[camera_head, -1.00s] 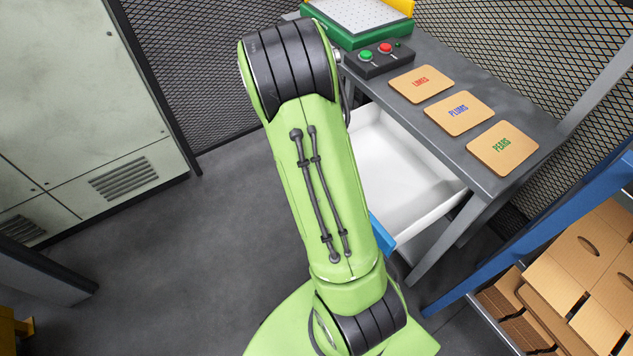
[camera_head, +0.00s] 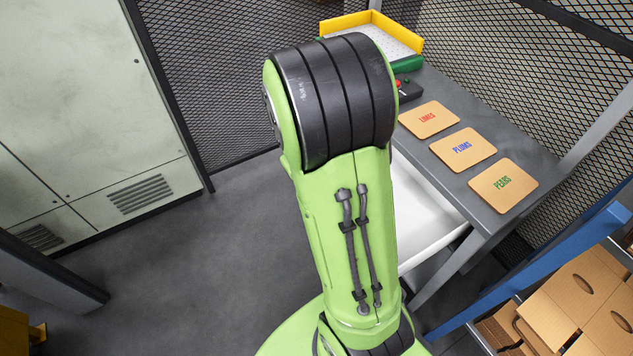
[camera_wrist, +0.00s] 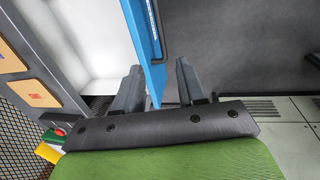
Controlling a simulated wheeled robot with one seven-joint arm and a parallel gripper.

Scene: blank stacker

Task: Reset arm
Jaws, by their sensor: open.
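My green arm fills the middle of the head view, its dark elbow band high up, and it hides my gripper there. In the wrist view my gripper (camera_wrist: 159,68) is open, its two grey fingers spread. The blue front (camera_wrist: 147,50) of a drawer, with a dark handle, shows between the fingers; I cannot tell whether they touch it. The drawer's white inside (camera_head: 428,205) stands pulled out under the grey table (camera_head: 455,100) in the head view, partly behind my arm.
A button box (camera_head: 407,90) and a green-yellow tray (camera_head: 418,42) sit behind. Cardboard boxes (camera_head: 575,300) are at lower right, a pale cabinet (camera_head: 85,100) at left. Floor between is clear.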

